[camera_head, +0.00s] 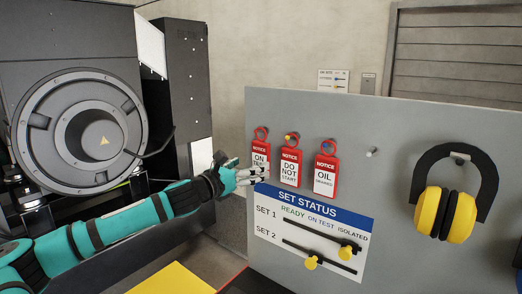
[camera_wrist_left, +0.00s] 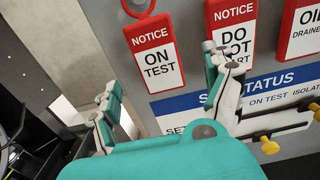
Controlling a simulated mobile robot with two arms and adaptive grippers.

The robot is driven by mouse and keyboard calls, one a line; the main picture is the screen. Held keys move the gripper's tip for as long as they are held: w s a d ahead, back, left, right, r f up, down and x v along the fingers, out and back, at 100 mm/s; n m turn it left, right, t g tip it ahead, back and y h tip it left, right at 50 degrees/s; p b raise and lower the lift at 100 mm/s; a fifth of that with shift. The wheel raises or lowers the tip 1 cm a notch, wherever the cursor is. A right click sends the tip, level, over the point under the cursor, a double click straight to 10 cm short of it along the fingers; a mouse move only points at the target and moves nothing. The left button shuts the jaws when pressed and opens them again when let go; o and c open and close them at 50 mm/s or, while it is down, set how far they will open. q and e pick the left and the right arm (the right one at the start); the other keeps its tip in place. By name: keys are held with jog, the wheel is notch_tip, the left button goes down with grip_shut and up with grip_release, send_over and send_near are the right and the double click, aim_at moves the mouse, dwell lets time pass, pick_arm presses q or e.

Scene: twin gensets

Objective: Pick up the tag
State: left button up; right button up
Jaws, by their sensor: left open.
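Three red and white notice tags hang from pegs on the grey board: an ON TEST tag (camera_head: 261,155), a DO NOT START tag (camera_head: 290,168) and an OIL DRAINED tag (camera_head: 325,175). My left gripper (camera_head: 243,175) is open and empty, in front of the board by the lower part of the ON TEST tag. In the left wrist view, the ON TEST tag (camera_wrist_left: 155,58) shows beyond and between the open fingers (camera_wrist_left: 165,95). The right finger covers part of the DO NOT START tag (camera_wrist_left: 232,35). My right gripper is not in view.
A SET STATUS panel (camera_head: 300,222) with two yellow-knobbed sliders sits below the tags. Yellow ear defenders (camera_head: 445,215) hang at the right, and an empty peg (camera_head: 372,152) is between them and the tags. A large dark machine (camera_head: 80,130) stands at the left.

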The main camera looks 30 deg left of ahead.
aim_at(259, 158)
pick_arm(q)
jog(key=shift+w, duration=0.35)
jog(key=shift+w+r+p, duration=0.15)
jog(key=shift+w+p, duration=0.1)
jog(key=shift+p, duration=0.1)
jog(key=w+p, duration=0.2)
jog(key=w, duration=0.2)
jog(key=shift+w+d+r+p, duration=0.1)
jog(key=shift+w+r+p, duration=0.05)
jog(key=shift+r+p, duration=0.2)
jog(key=shift+w+f, duration=0.15)
jog(key=shift+w, duration=0.05)
jog(key=shift+s, duration=0.1)
jog(key=shift+c, duration=0.7)
jog(key=c, duration=1)
pick_arm(e)
jog(key=r, duration=0.1)
jog(key=s+r, duration=0.1)
jog(key=r, duration=0.1)
jog(key=shift+s+d+r, duration=0.2)
jog(key=shift+d+r, duration=0.05)
jog(key=shift+d, duration=0.05)
